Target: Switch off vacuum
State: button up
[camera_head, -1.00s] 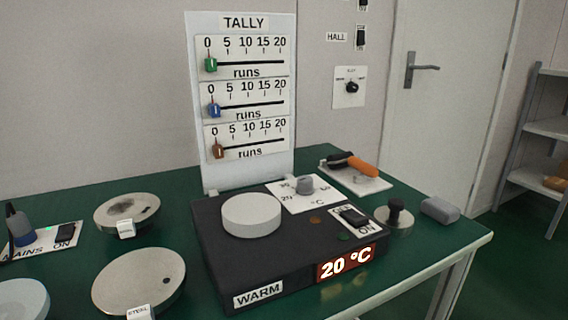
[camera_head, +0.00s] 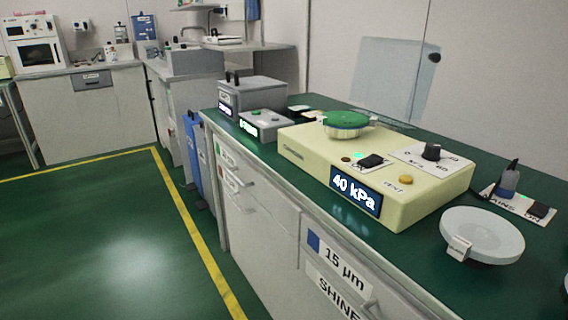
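A cream box (camera_head: 440,200) with a lit 40 kPa display (camera_head: 356,192) sits on the green bench top; it looks like the vacuum unit, though its name label is too small to read. On its top are a black rocker switch (camera_head: 371,161), a lit green lamp (camera_head: 358,155), a black knob (camera_head: 431,152) on a white dial plate, and a yellow button (camera_head: 405,180). A green-topped round disc (camera_head: 346,121) rests on its back part. I cannot tell which way the rocker is tipped. My gripper is not in view.
Grey boxes with lit displays (camera_head: 262,124) stand left of the cream box. A pale round plate (camera_head: 482,236) and a mains switch panel (camera_head: 522,203) are to its right. Drawers (camera_head: 340,265) front the bench. The green floor (camera_head: 90,240) at left is clear.

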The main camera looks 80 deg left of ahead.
aim_at(374, 159)
jog(key=u, duration=2.45)
jog(key=k, duration=1.35)
jog(key=u, duration=0.7)
jog(key=i, duration=1.65)
jog(key=z, duration=0.65)
